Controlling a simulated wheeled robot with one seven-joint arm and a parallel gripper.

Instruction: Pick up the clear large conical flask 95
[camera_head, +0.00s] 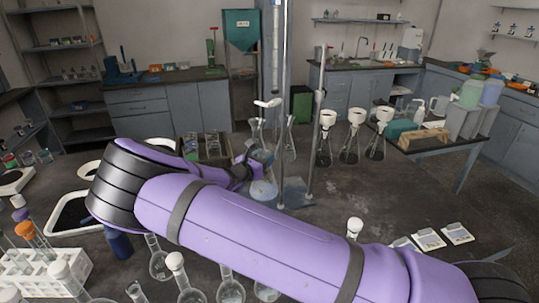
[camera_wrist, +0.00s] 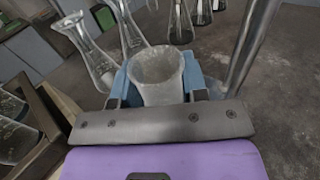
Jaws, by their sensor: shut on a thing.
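My gripper (camera_wrist: 158,80) is shut on a clear conical flask (camera_wrist: 158,68), with one blue finger on each side of the glass. Its wide, hazy end is toward the top of the wrist view; the lower part is hidden behind my gripper's metal bar. In the head view my gripper (camera_head: 256,168) is beside the metal stand, and a pale round glass part (camera_head: 263,191) shows just below it. Whether the flask touches the bench cannot be told.
Close by stand clear flasks (camera_head: 288,142) and a metal upright (camera_head: 317,125), which passes right of my gripper in the wrist view (camera_wrist: 243,50). A wooden box (camera_head: 208,148) is at left. Funnel-topped flasks (camera_head: 350,140) stand at right.

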